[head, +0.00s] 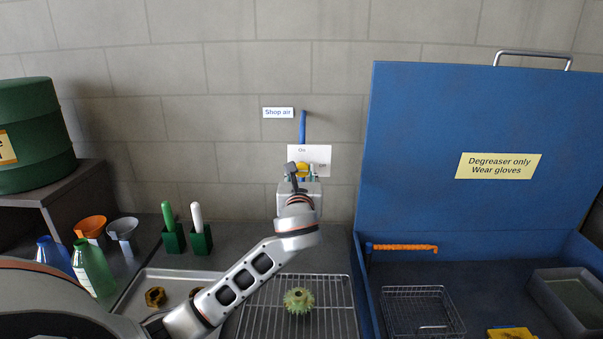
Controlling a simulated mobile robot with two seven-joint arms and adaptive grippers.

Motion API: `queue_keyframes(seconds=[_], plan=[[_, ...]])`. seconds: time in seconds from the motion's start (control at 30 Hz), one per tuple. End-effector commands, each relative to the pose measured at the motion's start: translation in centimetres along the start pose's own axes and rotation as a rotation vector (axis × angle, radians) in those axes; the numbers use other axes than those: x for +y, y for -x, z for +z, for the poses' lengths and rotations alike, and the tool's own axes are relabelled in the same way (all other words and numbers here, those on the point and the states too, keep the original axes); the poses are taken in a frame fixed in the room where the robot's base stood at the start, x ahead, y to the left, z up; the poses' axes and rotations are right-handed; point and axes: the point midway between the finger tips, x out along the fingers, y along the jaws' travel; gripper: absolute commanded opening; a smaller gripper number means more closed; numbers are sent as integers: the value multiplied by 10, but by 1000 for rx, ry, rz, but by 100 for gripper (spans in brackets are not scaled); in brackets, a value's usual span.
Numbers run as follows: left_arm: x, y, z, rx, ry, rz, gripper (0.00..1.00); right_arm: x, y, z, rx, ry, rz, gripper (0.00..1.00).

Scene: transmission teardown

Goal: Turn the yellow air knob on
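The yellow air knob (302,168) is on the back wall, in front of a white plate (321,154) marked "On" at the top and "Off" at the right. A blue pipe (303,126) rises above the plate, beside a "Shop air" sign (278,113). My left gripper (302,171) reaches up to the knob and hides its lower part. One finger shows to the left of the yellow and one to the right. I cannot tell whether they touch it or how far they are closed. My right gripper is out of view.
A wire rack (336,297) with a greenish gear (298,301) lies below my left arm. A blue degreaser basin (366,279) with a raised lid (440,115) stands at right. Brushes in green holders (174,240), bottles (92,267) and funnels stand at left.

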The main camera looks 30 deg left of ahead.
Motion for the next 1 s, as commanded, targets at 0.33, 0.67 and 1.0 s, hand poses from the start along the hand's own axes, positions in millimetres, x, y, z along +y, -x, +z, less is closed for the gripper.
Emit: queue_keyframes(seconds=[0.33, 0.67, 1.0], plan=[[0, 0, 0, 1, 29, 0, 7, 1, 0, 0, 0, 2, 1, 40], [0, -1, 1, 1, 229, 1, 7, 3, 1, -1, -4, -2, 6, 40], [0, -1, 1, -1, 550, 1, 7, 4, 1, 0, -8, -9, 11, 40]])
